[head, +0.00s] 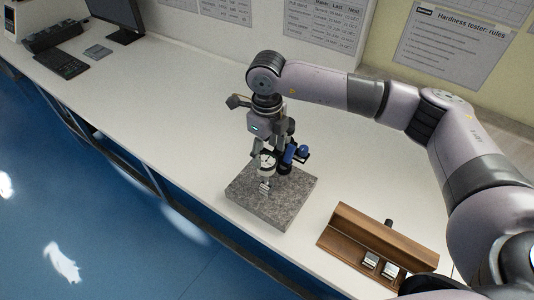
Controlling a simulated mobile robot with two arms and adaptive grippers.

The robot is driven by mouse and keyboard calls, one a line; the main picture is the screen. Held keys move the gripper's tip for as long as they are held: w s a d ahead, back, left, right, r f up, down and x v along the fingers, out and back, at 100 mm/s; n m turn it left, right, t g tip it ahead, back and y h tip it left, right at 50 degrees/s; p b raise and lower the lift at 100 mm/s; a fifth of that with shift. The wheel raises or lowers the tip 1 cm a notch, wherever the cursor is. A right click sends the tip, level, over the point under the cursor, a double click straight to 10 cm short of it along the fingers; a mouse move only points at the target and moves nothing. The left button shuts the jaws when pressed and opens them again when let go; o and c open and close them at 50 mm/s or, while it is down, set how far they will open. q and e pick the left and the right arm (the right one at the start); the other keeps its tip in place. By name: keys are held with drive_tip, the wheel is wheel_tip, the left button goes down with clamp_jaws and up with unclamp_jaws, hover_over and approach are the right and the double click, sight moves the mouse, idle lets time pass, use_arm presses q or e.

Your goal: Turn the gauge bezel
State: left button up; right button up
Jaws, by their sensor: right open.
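The dial gauge (266,162) has a white round face and stands upright over the grey granite base (290,205), with a small metal piece (265,187) below it. My right gripper (270,148) reaches down from above and is open just behind and over the gauge. A blue part (299,154) shows to the right of the gauge. The fingers partly hide the upper part of the gauge and its stand, and I cannot tell whether they touch the bezel. My left gripper is not in view.
A wooden box (345,236) with small metal blocks (390,270) sits right of the granite base. A keyboard (62,64) and monitor (115,12) stand at the far left. The white bench (165,100) is clear between them and the granite base.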

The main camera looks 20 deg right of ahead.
sight(267, 160)
wheel_tip(267, 160, up, 10)
idle(0.3)
drive_tip(key=shift+f, duration=0.1)
idle(0.3)
